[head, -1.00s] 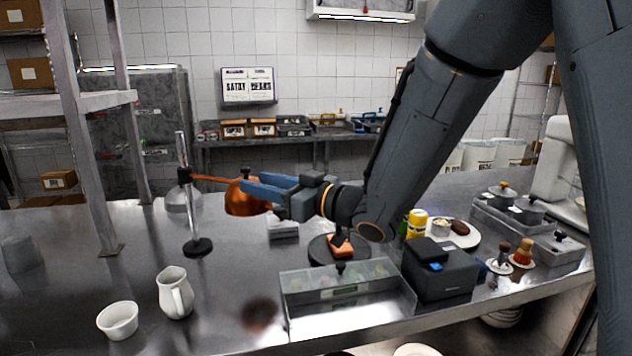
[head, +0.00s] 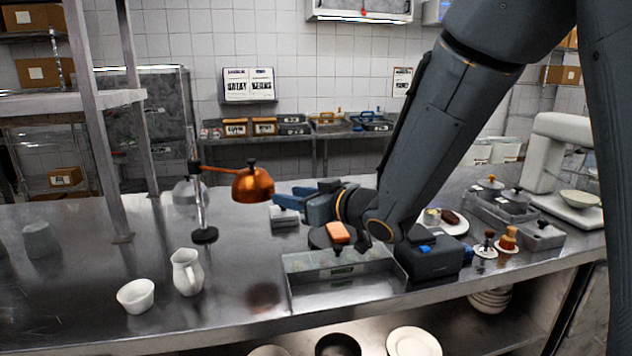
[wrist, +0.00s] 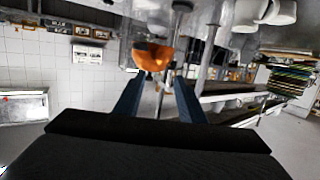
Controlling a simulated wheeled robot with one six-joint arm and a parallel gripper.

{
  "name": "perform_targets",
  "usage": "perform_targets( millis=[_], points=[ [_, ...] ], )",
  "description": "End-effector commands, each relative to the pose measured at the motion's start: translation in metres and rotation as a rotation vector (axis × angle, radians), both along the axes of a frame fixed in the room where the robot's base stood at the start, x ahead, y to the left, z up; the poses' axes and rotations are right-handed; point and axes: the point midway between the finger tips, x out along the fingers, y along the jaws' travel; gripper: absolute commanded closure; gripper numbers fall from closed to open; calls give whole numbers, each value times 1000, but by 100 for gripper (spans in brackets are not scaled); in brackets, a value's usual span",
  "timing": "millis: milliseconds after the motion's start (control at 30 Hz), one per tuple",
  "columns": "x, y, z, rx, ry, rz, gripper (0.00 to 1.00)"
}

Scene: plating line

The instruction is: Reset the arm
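My gripper (head: 287,196) is above the steel counter (head: 90,290), with its blue fingers pointing left toward a copper heat lamp (head: 253,184). In the head view there is a small gap between the fingertips and the lamp shade. In the wrist view the two fingers stand apart with nothing held between them (wrist: 160,82). The lamp (wrist: 152,56) shows beyond the fingertips there.
Below my arm are a clear-walled tray (head: 345,292), an orange-topped item (head: 337,233) and a dark box (head: 428,257). A white jug (head: 187,272) and white bowl (head: 136,296) stand front left. A shelf post (head: 100,130) rises at left.

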Motion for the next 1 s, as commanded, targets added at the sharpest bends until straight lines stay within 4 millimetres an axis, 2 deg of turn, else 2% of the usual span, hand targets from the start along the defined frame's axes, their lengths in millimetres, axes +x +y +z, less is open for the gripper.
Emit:
perform_targets(
  millis=[200,267,367,400,467,500,633,700,800,900,1000],
  points=[
    [7,-59,-39,-130,129,-190,63],
    [4,-82,-54,-176,187,-258,63],
    [-12,-128,-85,-265,322,-384,63],
    [-22,-148,-98,-300,389,-435,63],
    [-44,-174,-118,-349,496,-504,63],
    [-60,-191,-129,-378,570,-544,63],
    [-125,-229,-161,-448,823,-636,63],
    [-159,-239,-171,-470,947,-662,63],
    [-200,-245,-180,-484,1092,-676,63],
    [-226,-246,-183,-489,1182,-676,63],
    [-238,-245,-184,-491,1227,-674,63]
  ],
)
